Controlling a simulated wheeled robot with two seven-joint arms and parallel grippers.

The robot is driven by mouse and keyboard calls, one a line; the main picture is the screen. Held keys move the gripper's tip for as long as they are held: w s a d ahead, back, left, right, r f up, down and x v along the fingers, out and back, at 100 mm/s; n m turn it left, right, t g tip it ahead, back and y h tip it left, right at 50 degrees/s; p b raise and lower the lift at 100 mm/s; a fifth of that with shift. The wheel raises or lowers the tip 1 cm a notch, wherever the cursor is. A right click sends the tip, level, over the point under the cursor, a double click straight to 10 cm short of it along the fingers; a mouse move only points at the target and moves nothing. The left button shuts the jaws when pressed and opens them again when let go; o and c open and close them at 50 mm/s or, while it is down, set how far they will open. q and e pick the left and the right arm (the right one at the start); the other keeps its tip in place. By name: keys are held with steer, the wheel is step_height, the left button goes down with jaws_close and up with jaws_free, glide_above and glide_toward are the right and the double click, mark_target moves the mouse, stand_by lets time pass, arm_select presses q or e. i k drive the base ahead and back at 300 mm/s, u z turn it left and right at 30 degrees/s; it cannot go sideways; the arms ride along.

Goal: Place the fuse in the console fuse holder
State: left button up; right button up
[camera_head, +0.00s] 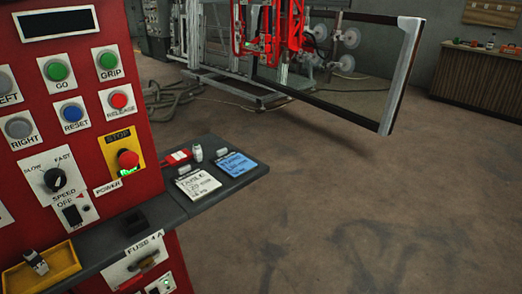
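The console fuse holder (142,264) is on a white plate labelled "FUSE 4 A", low on the red console under the grey shelf. A dark reddish part shows in its middle; I cannot tell whether a fuse sits in it. A yellow tray (62,268) stands on the shelf at the lower left. A small pale, dark-ended piece (36,262) lies tilted in it and looks like the fuse. Neither of my grippers shows in the head view.
The red console (88,135) carries several buttons and a speed knob. Its grey shelf (160,212) holds a black block (134,222), white and blue notes, and a small white item (197,153). A red manipulator (272,30) with a frame stands behind. The floor at right is clear.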

mark_target(135, 227)
steer(key=z, duration=0.8)
steer(key=i, duration=1.25)
steer(key=u, duration=2.7)
